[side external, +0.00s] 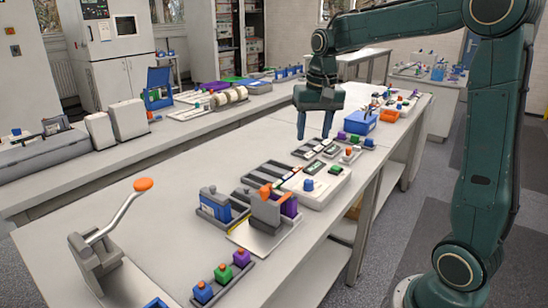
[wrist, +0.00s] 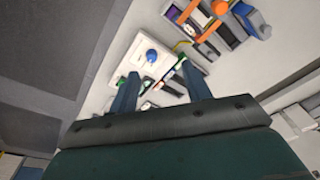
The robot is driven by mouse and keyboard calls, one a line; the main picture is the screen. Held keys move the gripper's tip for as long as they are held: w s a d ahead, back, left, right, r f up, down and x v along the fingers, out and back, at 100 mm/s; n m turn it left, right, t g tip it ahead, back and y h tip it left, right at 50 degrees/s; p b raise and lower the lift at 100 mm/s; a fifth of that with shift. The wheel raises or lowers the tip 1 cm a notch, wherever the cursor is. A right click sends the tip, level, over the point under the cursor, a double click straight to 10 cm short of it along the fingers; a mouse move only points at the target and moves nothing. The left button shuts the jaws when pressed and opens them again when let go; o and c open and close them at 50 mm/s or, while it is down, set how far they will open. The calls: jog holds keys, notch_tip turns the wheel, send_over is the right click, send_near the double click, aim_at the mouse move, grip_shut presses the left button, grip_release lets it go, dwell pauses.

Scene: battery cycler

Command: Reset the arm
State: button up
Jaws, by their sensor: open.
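My gripper (side external: 314,126) hangs from my green arm above the long white bench, pointing down. In the wrist view my gripper (wrist: 160,82) shows two blue fingers spread apart with nothing held between them. In the side view the fingertips are over the area near small dark trays (side external: 312,148) holding flat parts. I cannot tell the exact height, but the fingers seem clear of the bench parts.
A white block with a blue knob (side external: 308,185) lies in front of the gripper. A grey fixture with an orange top (side external: 265,208), a blue bin (side external: 360,122) and a lever press with an orange knob (side external: 143,184) stand on the bench. Bare bench (side external: 150,215) lies left.

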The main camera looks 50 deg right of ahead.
jog(key=s+a+n+t, duration=0.2)
jog(key=s+a+n, duration=0.2)
jog(key=s, duration=0.5)
jog(key=s+a+n+t, duration=0.2)
jog(key=s+a+n, duration=0.2)
jog(key=s+a, duration=0.5)
jog(key=shift+s+a+f, duration=0.3)
jog(key=shift+s+f, duration=0.05)
jog(key=shift+s, duration=0.2)
